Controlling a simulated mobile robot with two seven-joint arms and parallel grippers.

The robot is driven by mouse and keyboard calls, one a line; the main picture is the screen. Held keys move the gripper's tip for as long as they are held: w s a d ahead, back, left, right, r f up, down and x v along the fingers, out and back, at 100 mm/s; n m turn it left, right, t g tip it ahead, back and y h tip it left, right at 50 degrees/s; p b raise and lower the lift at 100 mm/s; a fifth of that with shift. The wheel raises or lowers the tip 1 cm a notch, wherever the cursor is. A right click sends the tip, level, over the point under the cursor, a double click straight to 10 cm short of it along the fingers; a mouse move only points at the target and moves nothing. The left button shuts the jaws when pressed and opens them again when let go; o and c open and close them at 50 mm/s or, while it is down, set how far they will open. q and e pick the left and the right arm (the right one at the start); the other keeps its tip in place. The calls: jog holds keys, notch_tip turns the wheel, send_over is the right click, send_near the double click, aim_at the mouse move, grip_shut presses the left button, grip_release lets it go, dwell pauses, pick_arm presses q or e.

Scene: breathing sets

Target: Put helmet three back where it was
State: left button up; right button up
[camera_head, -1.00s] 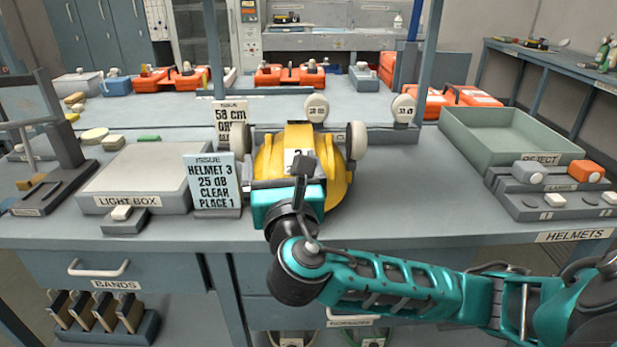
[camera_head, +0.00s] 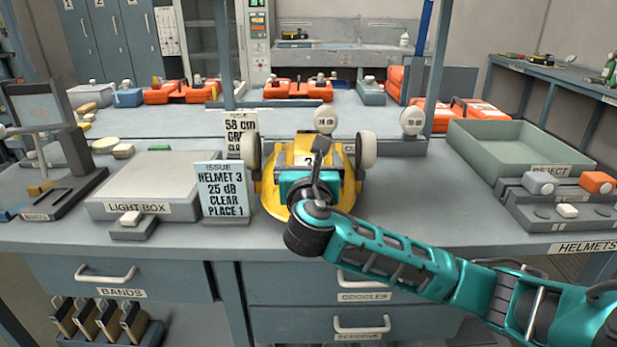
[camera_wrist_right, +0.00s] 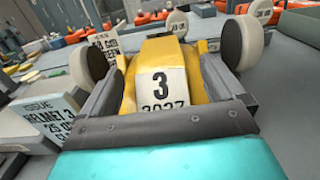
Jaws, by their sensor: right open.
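The yellow helmet (camera_head: 350,193) stands on the bench top, with a pale ear cup at each side. It fills the middle of the right wrist view (camera_wrist_right: 170,50), where its label reads 3 over 2027. My right gripper (camera_head: 308,163) is at the helmet's front. In the right wrist view its open fingers (camera_wrist_right: 165,95) lie on either side of the yellow shell. Whether they touch it I cannot tell. An issue card (camera_head: 222,190) left of the helmet reads helmet 3, 25 dB, clear, place 1. My left gripper is not in view.
A light box (camera_head: 155,180) stands left of the card. Another card (camera_head: 241,130) and round-headed stands (camera_head: 412,122) are behind the helmet. A green reject tray (camera_head: 520,145) and a switch panel (camera_head: 560,200) are at the right. Bench between helmet and panel is clear.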

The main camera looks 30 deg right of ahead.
jog(key=shift+x, duration=1.15)
jog(key=shift+w+d, duration=0.1)
jog(key=shift+w, duration=0.05)
jog(key=shift+c, duration=0.4)
jog(key=c, duration=1.6)
jog(key=shift+r, duration=0.15)
grip_shut()
jog(key=shift+r, duration=0.1)
